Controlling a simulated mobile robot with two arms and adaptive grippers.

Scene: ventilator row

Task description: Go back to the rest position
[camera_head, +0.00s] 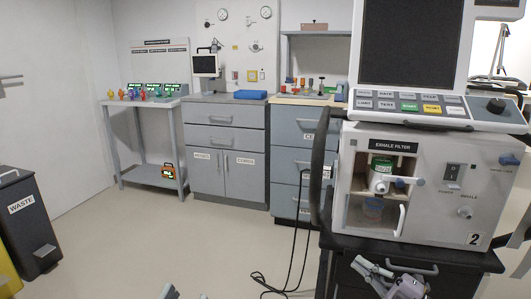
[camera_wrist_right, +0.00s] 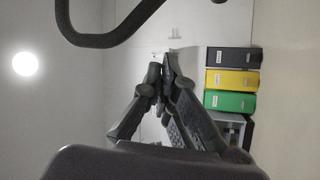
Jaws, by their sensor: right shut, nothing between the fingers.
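My right gripper (camera_head: 370,270) shows at the bottom of the head view, in front of the dark cart under the ventilator (camera_head: 425,190). In the right wrist view its fingers (camera_wrist_right: 162,68) come together at the tips with nothing between them. Small grey parts at the bottom edge of the head view look like the tip of my left gripper (camera_head: 172,292); most of it is out of frame. The ventilator's exhale filter bay is open, and a green-labelled filter (camera_head: 382,166) sits inside, apart from my gripper.
A dark push handle (camera_head: 317,165) rises beside the ventilator, and a black cable (camera_head: 290,270) trails onto the floor. Grey cabinets (camera_head: 226,150) and a side table (camera_head: 150,180) line the back. A waste bin (camera_head: 30,225) stands left. The middle floor is mostly clear.

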